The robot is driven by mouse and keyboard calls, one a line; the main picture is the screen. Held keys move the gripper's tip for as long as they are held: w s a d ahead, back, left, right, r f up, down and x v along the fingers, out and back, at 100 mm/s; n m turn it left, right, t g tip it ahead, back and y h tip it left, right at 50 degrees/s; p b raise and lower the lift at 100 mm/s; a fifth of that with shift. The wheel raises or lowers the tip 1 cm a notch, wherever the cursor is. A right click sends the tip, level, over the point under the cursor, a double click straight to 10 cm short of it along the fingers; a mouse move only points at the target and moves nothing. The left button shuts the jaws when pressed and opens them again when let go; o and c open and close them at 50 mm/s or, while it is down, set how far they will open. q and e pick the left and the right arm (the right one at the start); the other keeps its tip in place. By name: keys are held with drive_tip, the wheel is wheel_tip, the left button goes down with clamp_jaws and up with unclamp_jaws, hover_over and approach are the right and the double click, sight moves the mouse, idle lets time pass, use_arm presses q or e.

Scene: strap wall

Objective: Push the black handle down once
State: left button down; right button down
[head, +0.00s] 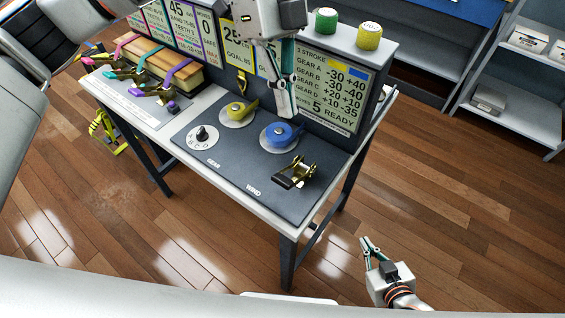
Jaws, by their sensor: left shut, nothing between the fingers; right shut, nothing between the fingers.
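The black handle (286,182) belongs to a brass ratchet at the front right of the dark panel, right of the label "WIND". My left gripper (286,113) comes down from the top of the view. It is shut and empty, above and behind the blue knob (282,134), and apart from the black handle. My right gripper (368,246) is shut and empty, low at the right beyond the table's front right corner. Nothing covers the handle.
A yellow knob (237,112) and a black gear dial (202,134) sit left of the blue knob. A display board (331,91) reading "5 READY" stands behind. Strapped ratchets (147,80) lie at the left. Shelves (515,75) stand at the right. Open floor lies right of the table.

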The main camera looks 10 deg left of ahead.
use_arm(q)
drive_tip(key=shift+w+a+r, duration=0.2)
drive_tip(key=shift+w+a, duration=0.1)
drive_tip(key=shift+a, duration=0.1)
drive_tip(key=p, duration=0.2)
approach(285, 178)
drive_tip(key=x, duration=0.5)
drive_tip(key=shift+s+d, duration=0.15)
drive_tip(key=shift+d, duration=0.15)
drive_tip(key=shift+s+a+f, duration=0.15)
drive_tip(key=shift+s+f, duration=0.1)
drive_tip(key=shift+f, duration=0.35)
